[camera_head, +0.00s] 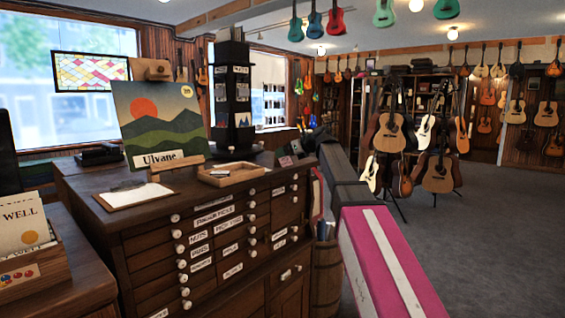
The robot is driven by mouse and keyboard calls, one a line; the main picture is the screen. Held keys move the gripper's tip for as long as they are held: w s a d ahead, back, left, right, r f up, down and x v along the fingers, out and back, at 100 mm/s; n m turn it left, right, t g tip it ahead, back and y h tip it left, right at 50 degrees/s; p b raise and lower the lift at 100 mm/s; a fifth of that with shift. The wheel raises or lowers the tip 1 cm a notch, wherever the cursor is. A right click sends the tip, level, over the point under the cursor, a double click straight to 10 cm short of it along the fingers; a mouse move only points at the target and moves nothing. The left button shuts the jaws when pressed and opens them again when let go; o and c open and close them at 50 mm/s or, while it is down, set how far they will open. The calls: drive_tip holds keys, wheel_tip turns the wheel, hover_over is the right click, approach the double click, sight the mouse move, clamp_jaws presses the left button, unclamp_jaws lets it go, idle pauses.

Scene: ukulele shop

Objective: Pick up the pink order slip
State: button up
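A small pink slip (287,161) lies near the back right corner of the dark wooden drawer cabinet's top (180,222). It is too small to read. My arm reaches in from the lower right, and its dark far end, my gripper (314,137), shows just right of and beyond the slip in the picture. The fingers are too small and dark to make out. I see no contact between gripper and slip.
On the cabinet stand a wooden tray (231,174), a clipboard with white paper (134,195), an "Ulvane" picture (160,123) and a dark display tower (232,95). A barrel (326,275) stands beside it. Guitars on stands (390,133) are at the right; open carpet lies before them.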

drive_tip(key=x, duration=0.4)
drive_tip(key=shift+a+f, duration=0.1)
drive_tip(key=c, duration=0.7)
drive_tip(key=shift+c, duration=0.2)
